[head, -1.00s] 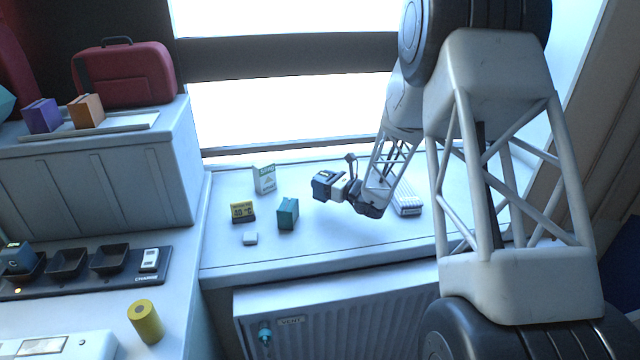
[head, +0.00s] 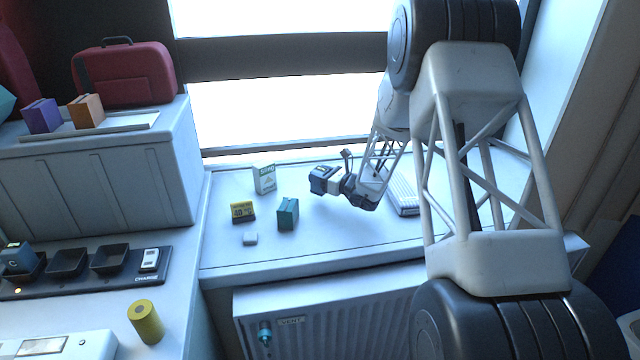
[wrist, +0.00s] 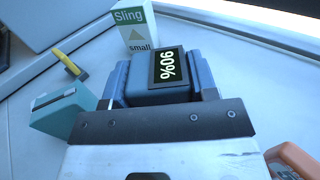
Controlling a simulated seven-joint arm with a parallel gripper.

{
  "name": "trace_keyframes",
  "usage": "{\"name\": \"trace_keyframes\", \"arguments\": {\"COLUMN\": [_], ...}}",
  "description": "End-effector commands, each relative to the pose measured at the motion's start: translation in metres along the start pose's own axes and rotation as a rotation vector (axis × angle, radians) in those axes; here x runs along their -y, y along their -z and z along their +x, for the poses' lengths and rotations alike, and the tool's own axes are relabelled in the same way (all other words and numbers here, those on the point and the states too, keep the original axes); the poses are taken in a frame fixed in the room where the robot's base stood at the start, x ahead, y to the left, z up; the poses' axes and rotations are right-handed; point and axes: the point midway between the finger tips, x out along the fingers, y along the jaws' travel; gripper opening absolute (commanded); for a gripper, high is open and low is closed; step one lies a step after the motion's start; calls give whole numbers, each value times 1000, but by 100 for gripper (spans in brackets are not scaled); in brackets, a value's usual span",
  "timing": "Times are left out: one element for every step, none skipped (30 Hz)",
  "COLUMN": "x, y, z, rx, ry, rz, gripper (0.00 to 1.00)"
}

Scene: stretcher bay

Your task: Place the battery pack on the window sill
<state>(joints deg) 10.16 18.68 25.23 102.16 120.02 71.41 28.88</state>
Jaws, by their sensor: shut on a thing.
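The battery pack (wrist: 155,85) is a dark blue-grey block with a small screen reading 90%. My gripper (wrist: 160,88) is shut on it, one blue finger on each side. In the head view the battery pack (head: 322,180) is at the end of my arm, over the window sill (head: 330,245). I cannot tell whether its underside touches the sill. The sill is a broad pale surface below the bright window.
The sill's front middle is clear. A charger (head: 88,272) sits lower left.

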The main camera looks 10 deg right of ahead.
Motion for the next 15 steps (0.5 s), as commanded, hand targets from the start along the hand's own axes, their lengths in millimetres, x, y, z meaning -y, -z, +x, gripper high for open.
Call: {"name": "trace_keyframes", "arguments": {"x": [0,0,0,0,0,0,0,0,0,0,0,0,0,0,0], "y": [4,7,12,15,18,21,23,25,27,28,29,29,30,30,29], "z": [0,0,0,0,0,0,0,0,0,0,0,0,0,0,0], "rx": [0,-1,-1,-1,-1,0,0,0,1,1,1,1,1,1,1], "ry": [0,0,0,0,0,0,0,-1,-1,-1,0,0,0,0,0], "rz": [1,0,1,1,1,1,1,1,0,0,-1,-1,-1,-1,-1], "gripper": [14,14,14,14,14,14,14,14,14,14,14,14,14,14,14]}}
